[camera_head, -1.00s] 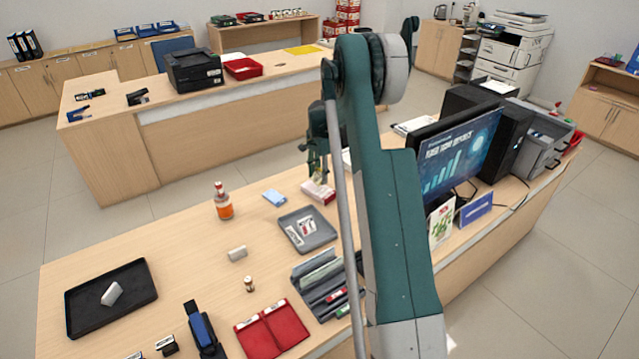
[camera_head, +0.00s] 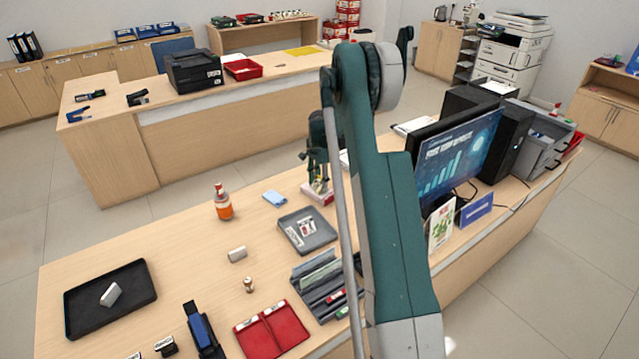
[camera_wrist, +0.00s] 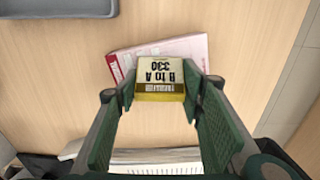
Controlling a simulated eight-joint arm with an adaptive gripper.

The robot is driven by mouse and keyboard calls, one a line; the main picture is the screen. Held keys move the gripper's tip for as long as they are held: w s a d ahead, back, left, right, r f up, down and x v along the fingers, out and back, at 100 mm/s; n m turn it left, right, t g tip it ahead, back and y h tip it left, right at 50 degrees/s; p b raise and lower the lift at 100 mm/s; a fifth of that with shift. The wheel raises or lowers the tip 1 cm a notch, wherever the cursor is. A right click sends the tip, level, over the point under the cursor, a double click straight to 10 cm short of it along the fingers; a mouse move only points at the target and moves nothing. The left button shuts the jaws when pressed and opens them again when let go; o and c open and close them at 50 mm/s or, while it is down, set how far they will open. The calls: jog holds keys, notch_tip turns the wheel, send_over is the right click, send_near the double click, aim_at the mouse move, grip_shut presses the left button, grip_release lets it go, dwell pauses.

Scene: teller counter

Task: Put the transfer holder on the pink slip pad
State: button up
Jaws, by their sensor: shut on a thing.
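In the head view my gripper (camera_head: 318,182) is right over the pad (camera_head: 326,199) at the counter's far side. The holder is not clear in the head view. I cannot tell whether it touches the pad.
A grey tray (camera_head: 290,239) with cards and a light blue cloth-like item (camera_head: 275,198) lie left of the pad. An orange bottle (camera_head: 223,207) stands farther left. A monitor (camera_head: 460,165) stands at the right. In the wrist view a paper stack (camera_wrist: 155,168) lies near the fingers.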

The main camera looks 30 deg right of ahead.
aim_at(319, 181)
jog(key=shift+f, duration=0.2)
jog(key=o, duration=0.9)
jog(key=shift+r, duration=0.2)
notch_tip(319, 181, up, 12)
jog(key=shift+r+p, duration=0.1)
jog(key=shift+p, duration=0.5)
